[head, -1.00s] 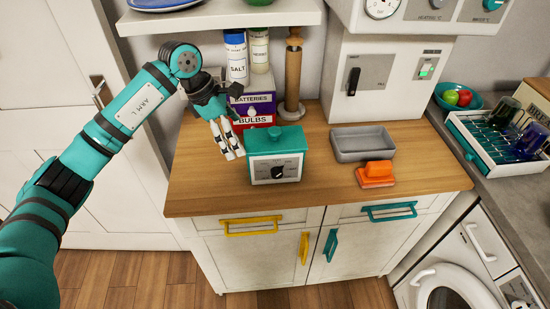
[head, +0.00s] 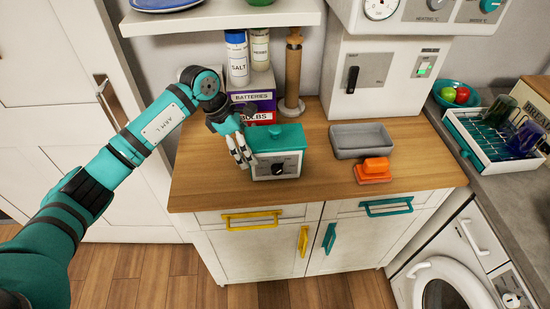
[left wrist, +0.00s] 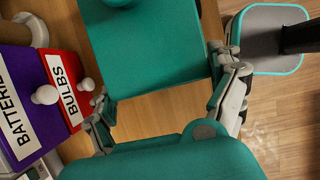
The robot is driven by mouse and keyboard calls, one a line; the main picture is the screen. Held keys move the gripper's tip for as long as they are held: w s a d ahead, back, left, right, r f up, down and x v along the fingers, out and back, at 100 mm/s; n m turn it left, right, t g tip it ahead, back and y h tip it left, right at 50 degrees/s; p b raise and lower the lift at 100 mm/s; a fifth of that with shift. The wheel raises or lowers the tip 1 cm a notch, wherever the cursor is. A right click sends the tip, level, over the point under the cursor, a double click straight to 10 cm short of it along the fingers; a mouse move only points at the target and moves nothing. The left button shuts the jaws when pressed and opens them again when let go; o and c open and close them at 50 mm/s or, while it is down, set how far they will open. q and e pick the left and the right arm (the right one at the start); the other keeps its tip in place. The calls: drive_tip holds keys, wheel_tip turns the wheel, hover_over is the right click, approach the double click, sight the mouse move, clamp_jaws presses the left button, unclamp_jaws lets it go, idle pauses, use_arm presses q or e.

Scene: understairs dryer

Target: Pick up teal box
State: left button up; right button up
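The teal box (head: 280,141), with a lid knob and a pale front panel with a dark dial, stands upright on the wooden counter (head: 225,190). My left gripper (head: 243,153) is at the box's left side, its fingers pointing down at the box. In the left wrist view the box's teal top (left wrist: 150,60) lies ahead of the left gripper (left wrist: 168,108). The fingers are spread, one towards each side of the box. A strip of counter shows between the box and my palm. I cannot tell whether a finger touches the box. My right gripper is not in view.
The purple batteries box (head: 255,100) and red bulbs box (head: 262,118) stand close behind the gripper. A wooden grinder (head: 293,75) is behind the teal box. A shelf (head: 225,18) overhangs the back.

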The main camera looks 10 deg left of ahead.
use_arm(q)
drive_tip(key=c, duration=0.9)
drive_tip(key=shift+w+r, duration=0.1)
drive_tip(key=shift+r, duration=0.05)
drive_tip(key=shift+r, duration=0.1)
